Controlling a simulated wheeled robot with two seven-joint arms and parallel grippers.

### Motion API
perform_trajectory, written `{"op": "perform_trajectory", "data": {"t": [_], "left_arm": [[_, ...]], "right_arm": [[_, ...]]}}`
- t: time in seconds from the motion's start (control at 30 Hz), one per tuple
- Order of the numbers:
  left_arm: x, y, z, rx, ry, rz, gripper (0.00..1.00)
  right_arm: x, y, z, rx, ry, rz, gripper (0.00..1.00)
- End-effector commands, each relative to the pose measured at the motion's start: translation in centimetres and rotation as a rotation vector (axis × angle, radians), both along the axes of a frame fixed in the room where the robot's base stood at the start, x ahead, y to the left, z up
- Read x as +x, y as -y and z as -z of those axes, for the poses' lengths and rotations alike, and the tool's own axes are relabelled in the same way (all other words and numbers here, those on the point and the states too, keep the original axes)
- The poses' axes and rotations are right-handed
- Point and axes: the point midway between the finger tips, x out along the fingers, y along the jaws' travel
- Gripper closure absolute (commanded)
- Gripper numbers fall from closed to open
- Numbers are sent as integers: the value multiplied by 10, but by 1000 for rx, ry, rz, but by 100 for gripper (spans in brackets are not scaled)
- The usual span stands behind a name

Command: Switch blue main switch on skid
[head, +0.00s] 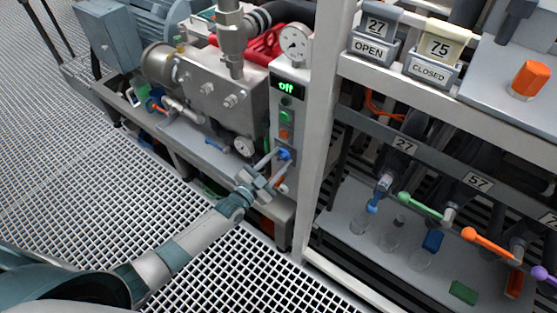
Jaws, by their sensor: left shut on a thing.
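The blue main switch (284,154) sits low on the narrow grey control panel (286,189) of the skid. My right gripper is not in view.
A white upright post (318,130) stands just right of the panel. Right of it, a rack holds coloured valve handles, including a green one (420,206) and an orange one (487,243). A gauge (295,41) tops the panel. Grated floor (90,170) is open at left.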

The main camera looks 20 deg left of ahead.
Motion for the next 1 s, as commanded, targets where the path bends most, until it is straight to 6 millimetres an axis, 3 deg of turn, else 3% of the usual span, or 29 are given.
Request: {"op": "perform_trajectory", "data": {"t": [0.47, 1.0], "left_arm": [[0, -1, 1, -161, -58, 0, 87], [1, -3, 1, -617, -224, 0, 87]], "right_arm": [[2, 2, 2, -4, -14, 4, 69], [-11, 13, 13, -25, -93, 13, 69]]}}
